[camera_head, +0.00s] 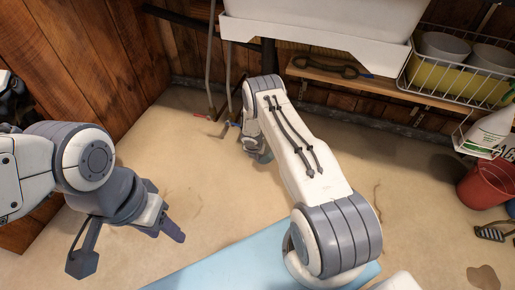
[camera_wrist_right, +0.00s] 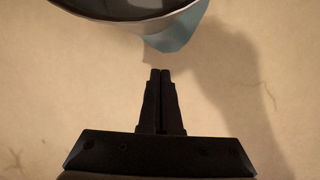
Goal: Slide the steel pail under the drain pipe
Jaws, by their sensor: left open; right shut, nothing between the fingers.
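A round vessel with a pale metallic rim and dark inside, apparently the steel pail (camera_wrist_right: 125,22), is cut off at the top of the right wrist view. I cannot make it out in the head view, where my right arm may hide it. A dark vertical pipe (camera_head: 268,55), apparently the drain pipe, comes down below the white sink (camera_head: 315,38), its lower part behind my arm. My right gripper (camera_wrist_right: 160,72) is shut and empty, its tips just short of the vessel. My left gripper (camera_head: 128,246) is open and empty above the floor at left.
A pale blue mat (camera_head: 240,262) lies at the bottom. A shelf (camera_head: 345,78) bearing a wrench, a wire basket (camera_head: 440,75) and a red bucket (camera_head: 485,184) are at right. Floor at centre left is clear.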

